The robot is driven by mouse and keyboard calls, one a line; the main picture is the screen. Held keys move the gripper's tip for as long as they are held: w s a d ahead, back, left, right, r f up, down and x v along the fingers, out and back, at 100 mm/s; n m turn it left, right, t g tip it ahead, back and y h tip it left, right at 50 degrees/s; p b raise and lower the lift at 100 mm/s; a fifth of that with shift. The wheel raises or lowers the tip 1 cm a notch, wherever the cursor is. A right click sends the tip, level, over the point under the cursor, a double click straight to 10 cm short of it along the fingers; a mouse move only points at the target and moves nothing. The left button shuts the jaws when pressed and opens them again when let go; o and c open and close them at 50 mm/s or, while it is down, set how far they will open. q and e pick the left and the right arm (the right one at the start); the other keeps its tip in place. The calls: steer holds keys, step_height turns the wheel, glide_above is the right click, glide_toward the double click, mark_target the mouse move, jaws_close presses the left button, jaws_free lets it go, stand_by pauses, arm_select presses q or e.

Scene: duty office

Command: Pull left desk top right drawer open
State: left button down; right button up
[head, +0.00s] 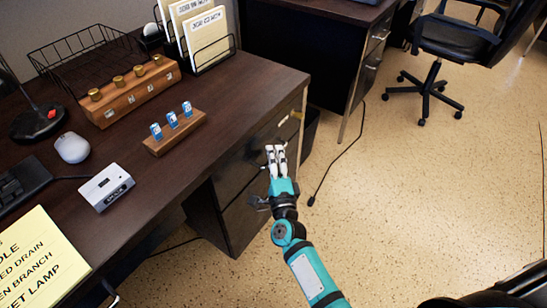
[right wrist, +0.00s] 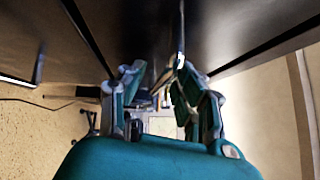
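The left desk (head: 225,98) has a dark wooden top, with a stack of dark drawers under its right part. The top right drawer (head: 238,168) looks flush with the desk front. My right gripper (head: 276,150) is in front of this drawer, and its fingers cover part of the front. In the right wrist view the two fingers of my right gripper (right wrist: 160,80) stand apart. A thin metal piece, seemingly the handle (right wrist: 180,58), shows near the right finger; contact cannot be told. My left gripper is not in view.
A small brass-coloured piece (head: 297,115) is near the desk's right corner. A second desk (head: 300,42) stands behind, with a black office chair (head: 447,40) to its right. A dark cable (head: 340,160) lies on the speckled floor, which is otherwise clear at right.

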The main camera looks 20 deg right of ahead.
steer(key=shift+w, duration=0.2)
jaws_close()
stand_by(0.4)
